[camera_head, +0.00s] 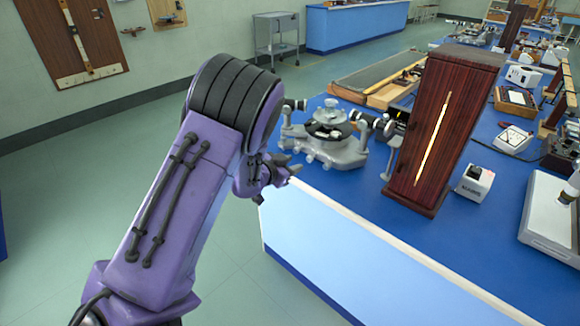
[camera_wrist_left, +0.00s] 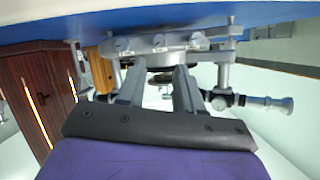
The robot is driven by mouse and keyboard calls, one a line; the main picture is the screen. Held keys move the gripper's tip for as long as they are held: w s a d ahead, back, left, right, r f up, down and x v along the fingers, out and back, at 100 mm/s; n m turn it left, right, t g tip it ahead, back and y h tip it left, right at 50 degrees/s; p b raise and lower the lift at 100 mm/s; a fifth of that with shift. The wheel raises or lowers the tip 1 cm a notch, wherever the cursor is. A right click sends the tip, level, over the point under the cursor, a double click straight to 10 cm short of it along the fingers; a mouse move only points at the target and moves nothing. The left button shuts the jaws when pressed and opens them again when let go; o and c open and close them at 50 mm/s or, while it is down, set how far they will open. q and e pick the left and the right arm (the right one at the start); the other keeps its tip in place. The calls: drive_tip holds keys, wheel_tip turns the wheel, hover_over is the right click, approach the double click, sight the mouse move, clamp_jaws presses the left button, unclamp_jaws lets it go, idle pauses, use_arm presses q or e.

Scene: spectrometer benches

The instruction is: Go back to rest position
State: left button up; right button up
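My left arm comes in from the left in the head view, purple with black bands. My left gripper (camera_head: 279,172) is at the blue bench's near left corner, just in front of the spectrometer (camera_head: 325,133), a grey metal instrument with a round table and black tubes. In the left wrist view the picture is upside down. There the two grey fingers of the gripper (camera_wrist_left: 158,80) stand apart with nothing held between them, and the spectrometer (camera_wrist_left: 160,45) shows beyond. I cannot tell whether they touch. My right gripper is in neither view.
A tall dark wooden lamp box (camera_head: 441,130) with a glowing slit stands right of the spectrometer on the blue bench (camera_head: 345,205). A small white box (camera_head: 474,183) and a white-based instrument (camera_head: 550,215) are farther right. Open green floor (camera_head: 60,200) lies to the left.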

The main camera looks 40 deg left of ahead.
use_arm(q)
drive_tip(key=shift+s, duration=0.25)
idle(0.3)
drive_tip(key=s+d+f+n+g+y, duration=0.2)
drive_tip(key=s+d+f+n, duration=0.15)
drive_tip(key=s+f, duration=0.5)
drive_tip(key=s+d+f+n+g+y, duration=0.25)
drive_tip(key=s+f+n, duration=0.25)
drive_tip(key=s+f, duration=0.35)
drive_tip(key=s+d+f+g, duration=0.2)
drive_tip(key=s+f, duration=0.1)
drive_tip(key=s, duration=0.3)
drive_tip(key=s+d+f+n+g+h, duration=0.1)
drive_tip(key=s+d+f+g, duration=0.1)
drive_tip(key=s, duration=0.4)
drive_tip(key=s+d+f+g, duration=0.2)
drive_tip(key=s+f, duration=0.3)
drive_tip(key=s, duration=0.2)
drive_tip(key=shift+a+h, duration=0.1)
drive_tip(key=shift+h, duration=0.15)
